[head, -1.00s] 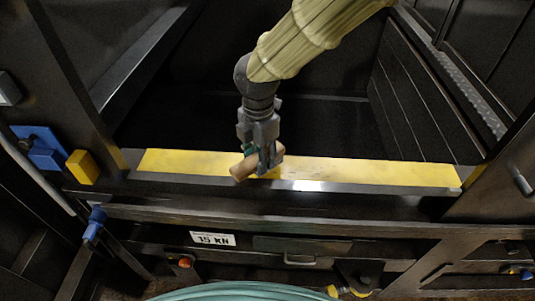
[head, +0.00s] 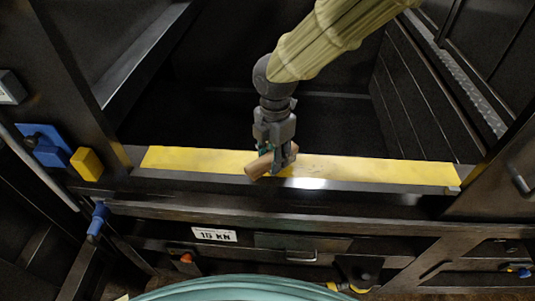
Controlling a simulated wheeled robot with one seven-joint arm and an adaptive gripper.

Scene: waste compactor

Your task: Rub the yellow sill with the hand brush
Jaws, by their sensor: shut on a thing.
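The yellow sill (head: 380,170) runs across the front of the dark compactor opening in the head view. Brownish marks show on it just right of my gripper. My gripper (head: 274,160) points down over the sill, left of its middle, and is shut on the hand brush (head: 258,166).
A blue bracket with a yellow block (head: 87,164) is at the left end of the sill. A blue knob (head: 97,221) sits below it. A label plate (head: 214,235) is on the front beam. A teal rounded thing (head: 240,288) is at the bottom. The sill's right part is clear.

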